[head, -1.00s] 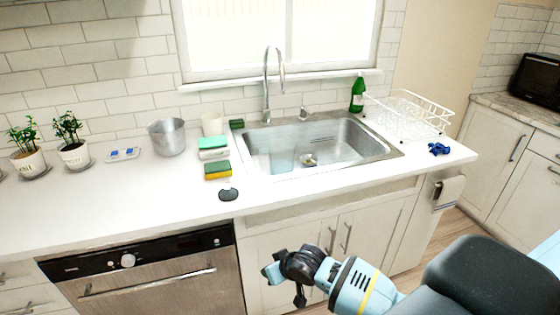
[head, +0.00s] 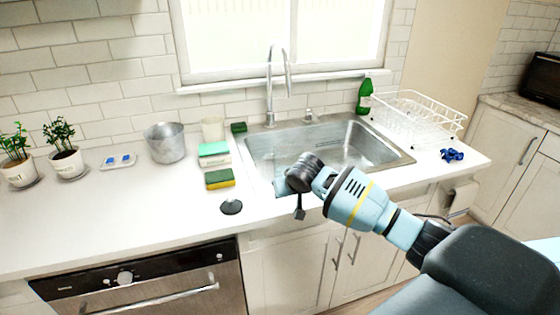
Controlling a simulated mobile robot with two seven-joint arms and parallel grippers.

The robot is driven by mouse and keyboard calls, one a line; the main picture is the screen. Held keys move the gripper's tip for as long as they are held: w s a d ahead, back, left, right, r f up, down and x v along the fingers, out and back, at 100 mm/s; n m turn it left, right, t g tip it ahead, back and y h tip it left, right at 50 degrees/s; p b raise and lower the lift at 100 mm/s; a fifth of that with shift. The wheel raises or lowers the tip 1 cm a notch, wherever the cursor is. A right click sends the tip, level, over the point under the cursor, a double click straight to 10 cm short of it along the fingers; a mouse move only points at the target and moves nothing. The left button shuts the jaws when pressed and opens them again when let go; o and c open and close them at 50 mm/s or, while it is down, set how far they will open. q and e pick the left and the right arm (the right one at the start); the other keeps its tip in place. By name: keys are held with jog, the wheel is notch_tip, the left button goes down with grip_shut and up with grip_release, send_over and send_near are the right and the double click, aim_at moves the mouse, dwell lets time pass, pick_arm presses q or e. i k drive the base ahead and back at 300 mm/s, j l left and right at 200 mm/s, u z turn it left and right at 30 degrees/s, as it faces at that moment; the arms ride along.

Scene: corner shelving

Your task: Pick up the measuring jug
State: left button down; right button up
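A grey metal jug-like vessel (head: 165,143) stands upright at the back of the white counter, left of the sink; it looks like the measuring jug, though no markings can be read. A pale cup (head: 213,129) stands just right of it against the tiles. My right gripper (head: 288,199) is over the sink's front edge, well to the right of the vessel and touching neither. Its two fingers look spread apart with nothing between them. My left gripper is out of view.
A tall faucet (head: 270,85) rises behind the sink. Potted plants (head: 67,163) and a small tray (head: 118,161) stand left. A green bottle (head: 364,96) and dish rack (head: 415,118) stand right.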

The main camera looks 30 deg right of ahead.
aim_at(285, 155)
jog(key=i+l, duration=0.25)
jog(key=i, duration=0.2)
jog(key=i+l, duration=0.25)
jog(key=i, duration=0.25)
